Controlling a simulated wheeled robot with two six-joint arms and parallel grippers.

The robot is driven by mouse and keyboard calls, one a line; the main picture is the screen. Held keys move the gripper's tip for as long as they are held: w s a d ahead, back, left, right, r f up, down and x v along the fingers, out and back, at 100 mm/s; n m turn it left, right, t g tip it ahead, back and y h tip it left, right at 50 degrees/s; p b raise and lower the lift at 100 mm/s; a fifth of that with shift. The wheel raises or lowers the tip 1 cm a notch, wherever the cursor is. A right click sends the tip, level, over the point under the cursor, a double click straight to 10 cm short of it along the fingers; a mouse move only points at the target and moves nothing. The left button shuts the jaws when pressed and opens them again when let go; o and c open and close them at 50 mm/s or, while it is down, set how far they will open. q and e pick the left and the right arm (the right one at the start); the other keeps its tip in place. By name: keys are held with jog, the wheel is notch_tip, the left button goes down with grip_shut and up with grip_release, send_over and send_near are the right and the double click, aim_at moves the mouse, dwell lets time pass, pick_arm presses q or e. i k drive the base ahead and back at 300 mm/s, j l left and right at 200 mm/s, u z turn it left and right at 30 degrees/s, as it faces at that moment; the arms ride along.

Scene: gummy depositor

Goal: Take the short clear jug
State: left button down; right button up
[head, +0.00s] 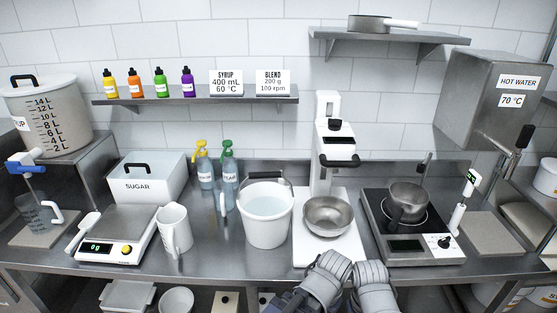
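A short clear jug (35,217) with a white handle on its right stands at the far left, on a pale board below the blue-handled tap of the syrup tank. My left gripper (328,274) and my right gripper (373,284) appear as grey shapes side by side at the bottom centre, in front of the steel bowl. Both are far to the right of the jug. Their fingertips are not clear, so I cannot tell whether they are open or shut.
A scale (110,233) and a taller white jug (174,230) stand right of the clear jug. The syrup tank (62,112) is above it. A white bucket (266,216), a steel bowl (327,216) and a hot plate (409,235) are further right.

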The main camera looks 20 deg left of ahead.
aim_at(222, 189)
jog(key=j, duration=1.35)
jog(key=i+u, duration=0.05)
